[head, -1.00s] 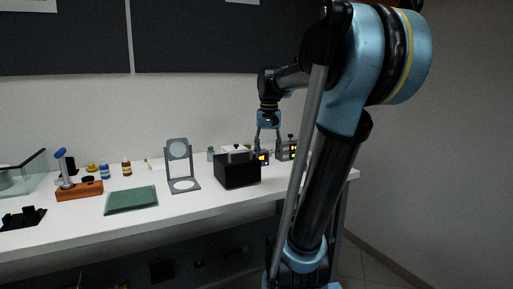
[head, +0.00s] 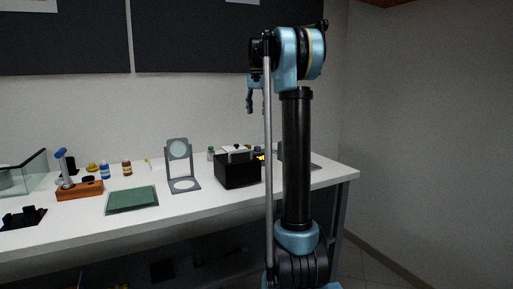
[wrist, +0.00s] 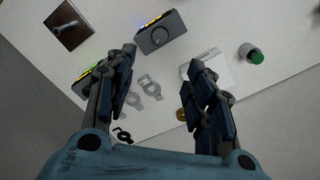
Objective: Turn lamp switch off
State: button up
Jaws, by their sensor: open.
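My gripper (wrist: 162,60) is open and empty, with its two fingers apart above the bench. In the head view my gripper (head: 256,98) hangs high over the back right of the bench, beside my upright arm. A square brownish metal plate with a small dark lever-like part (wrist: 70,25) lies at the top left of the wrist view, beyond the left finger; it may be the lamp switch, but I cannot tell its position. A grey box with a round knob and lit display (wrist: 161,33) is beside it. In the head view my arm hides part of this area.
A second lit box (wrist: 82,88) is partly behind the left finger. A white box (wrist: 208,68) and green-capped bottle (wrist: 251,54) stand nearby. In the head view, a black box (head: 237,171) and a grey stand with round lenses (head: 181,165) occupy the white bench (head: 180,211).

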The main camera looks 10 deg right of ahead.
aim_at(257, 148)
notch_tip(257, 148, down, 17)
jog(key=shift+f, duration=0.15)
dwell(0.5)
jog(key=shift+c, duration=0.6)
jog(key=c, duration=0.9)
